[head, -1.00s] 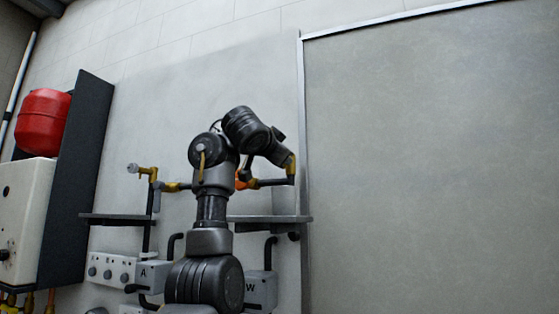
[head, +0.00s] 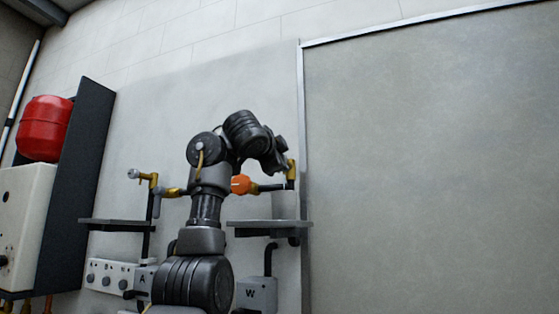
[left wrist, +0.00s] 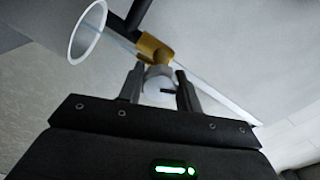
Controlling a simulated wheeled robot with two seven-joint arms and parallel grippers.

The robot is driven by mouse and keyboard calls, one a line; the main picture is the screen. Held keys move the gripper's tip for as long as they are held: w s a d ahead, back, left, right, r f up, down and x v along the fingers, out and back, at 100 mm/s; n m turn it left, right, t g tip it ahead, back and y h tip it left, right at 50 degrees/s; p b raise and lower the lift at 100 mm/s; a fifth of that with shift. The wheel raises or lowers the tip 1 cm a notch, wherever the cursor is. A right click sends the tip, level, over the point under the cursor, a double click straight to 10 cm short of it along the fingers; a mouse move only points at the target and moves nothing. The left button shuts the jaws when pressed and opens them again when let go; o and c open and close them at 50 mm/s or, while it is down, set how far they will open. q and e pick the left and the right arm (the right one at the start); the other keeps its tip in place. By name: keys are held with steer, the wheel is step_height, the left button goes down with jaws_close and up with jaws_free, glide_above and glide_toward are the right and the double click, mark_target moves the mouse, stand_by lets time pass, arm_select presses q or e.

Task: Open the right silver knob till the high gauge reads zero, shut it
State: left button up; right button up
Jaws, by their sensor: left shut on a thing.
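The right silver knob (left wrist: 158,88) shows in the left wrist view, pale and round with a dark mark, on the end of a brass fitting (left wrist: 153,48). My left gripper (left wrist: 160,82) has one finger on each side of the knob and is shut on it. In the head view my left arm reaches up to the right-hand brass fitting (head: 291,170); my wrist hides the knob and fingertips there. Another silver knob (head: 133,173) sits on the left brass fitting (head: 151,178). I cannot make out a gauge reading. My right gripper is not in view.
A pale cup (head: 285,205) stands on the right shelf (head: 270,224) below the fitting; its rim (left wrist: 87,32) is close to my left gripper. An orange part (head: 240,184) sits on the pipe beside my arm. A red tank (head: 44,128) is far left. The large panel on the right is bare.

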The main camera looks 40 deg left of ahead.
arm_select(q)
steer(key=o, duration=1)
steer(key=shift+s+d+f+b, duration=0.15)
steer(key=shift+s+b, duration=0.1)
steer(key=shift+b, duration=0.2)
steer(key=b+v, duration=0.6)
steer(key=v, duration=0.4)
steer(key=shift+b, duration=0.35)
